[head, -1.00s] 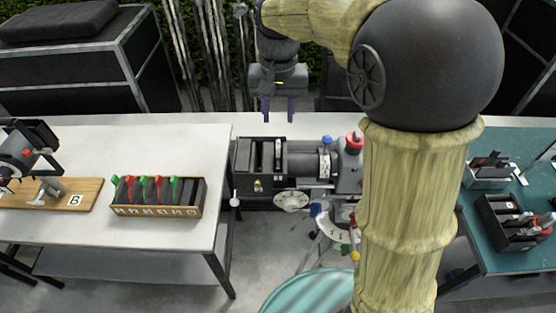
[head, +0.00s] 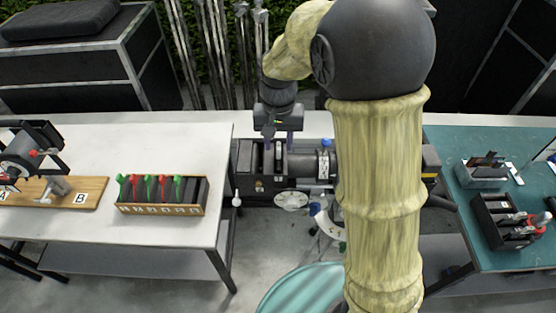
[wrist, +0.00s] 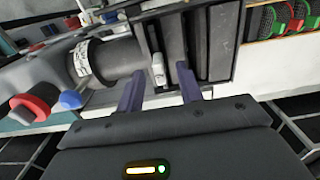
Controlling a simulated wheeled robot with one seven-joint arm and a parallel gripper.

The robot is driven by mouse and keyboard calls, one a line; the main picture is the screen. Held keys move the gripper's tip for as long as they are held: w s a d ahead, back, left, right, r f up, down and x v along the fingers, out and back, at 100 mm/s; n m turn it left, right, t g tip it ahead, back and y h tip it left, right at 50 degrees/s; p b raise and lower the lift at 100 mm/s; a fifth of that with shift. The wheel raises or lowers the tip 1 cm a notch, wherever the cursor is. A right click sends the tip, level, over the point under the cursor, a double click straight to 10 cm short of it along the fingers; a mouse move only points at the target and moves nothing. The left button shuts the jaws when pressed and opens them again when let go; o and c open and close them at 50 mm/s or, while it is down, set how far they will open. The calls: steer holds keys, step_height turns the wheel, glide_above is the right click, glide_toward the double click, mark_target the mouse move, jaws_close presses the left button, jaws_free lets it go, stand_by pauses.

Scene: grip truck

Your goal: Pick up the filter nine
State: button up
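A black slotted box (head: 245,158) sits at the front of the camera in the gap between the tables. Flat filters stand upright in its slots. One filter with a small light grey tab (wrist: 158,72) shows between my fingertips in the wrist view. No number is readable, so I cannot tell which filter is nine. My gripper (head: 279,143) is open and empty, pointing down just above the box. In the wrist view its two purple fingers (wrist: 160,85) are spread, one on each side of the tab. Whether they touch anything is unclear.
A wooden rack (head: 160,209) with several filters with red and green tabs stands on the white table (head: 60,240). A wooden board (head: 95,190) marked B lies left of it. A dark tray (head: 497,222) stands on the teal table (head: 500,262) at right.

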mark_target(279, 162)
steer(key=shift+s+f, duration=0.1)
steer(key=shift+f, duration=1.2)
steer(key=shift+c, duration=0.5)
jaws_close()
